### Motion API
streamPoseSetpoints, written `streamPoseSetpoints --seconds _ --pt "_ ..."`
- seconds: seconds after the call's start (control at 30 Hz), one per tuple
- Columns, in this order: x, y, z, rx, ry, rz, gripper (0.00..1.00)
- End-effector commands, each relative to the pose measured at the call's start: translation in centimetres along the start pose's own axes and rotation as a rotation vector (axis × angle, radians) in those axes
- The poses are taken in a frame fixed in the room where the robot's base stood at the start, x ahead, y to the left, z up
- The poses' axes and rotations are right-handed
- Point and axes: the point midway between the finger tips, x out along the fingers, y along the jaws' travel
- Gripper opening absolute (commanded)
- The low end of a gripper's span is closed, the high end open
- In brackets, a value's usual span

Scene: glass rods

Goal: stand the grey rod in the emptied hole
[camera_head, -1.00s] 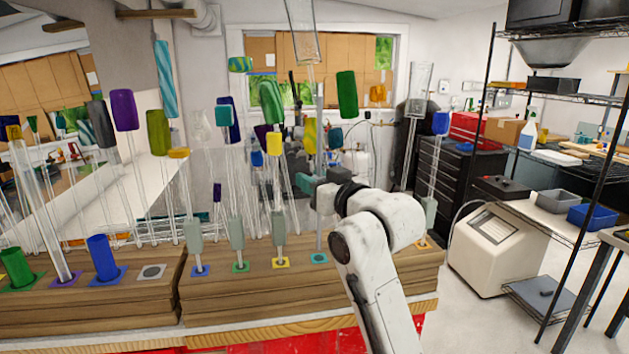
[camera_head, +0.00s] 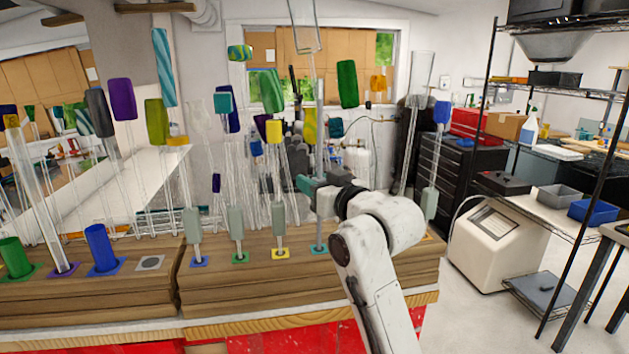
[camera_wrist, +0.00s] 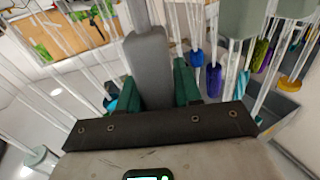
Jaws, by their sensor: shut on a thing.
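The grey rod (camera_head: 319,232) stands about upright in the head view, above the teal-edged square (camera_head: 318,248) on the wooden block. Its foot meets that square; I cannot tell whether it is inside the hole. My gripper (camera_head: 307,185) is shut on the rod part way up. In the wrist view, my gripper's green fingers (camera_wrist: 157,84) sit on either side of the rod's thick grey part (camera_wrist: 150,62). The foot is outside the wrist view. A separate grey square (camera_head: 150,263) at the left has no rod in it.
Rods with grey sleeves stand close to the left in the blue (camera_head: 198,262), green (camera_head: 240,258) and yellow (camera_head: 280,255) squares. Another sleeved rod (camera_head: 430,203) stands at the right. Tall colour-topped rods crowd behind. A blue cup-like piece (camera_head: 102,247) stands at the left.

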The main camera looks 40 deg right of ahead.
Motion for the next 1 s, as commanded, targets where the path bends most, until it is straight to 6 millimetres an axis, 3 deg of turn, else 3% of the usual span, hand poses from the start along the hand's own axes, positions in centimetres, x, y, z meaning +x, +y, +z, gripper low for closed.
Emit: streamPoseSetpoints --seconds 0.7,1.0 --pt "0.0 0.0 3.4 0.0 0.0 0.0 0.02" --pt "0.0 0.0 3.9 0.0 0.0 0.0 0.02"
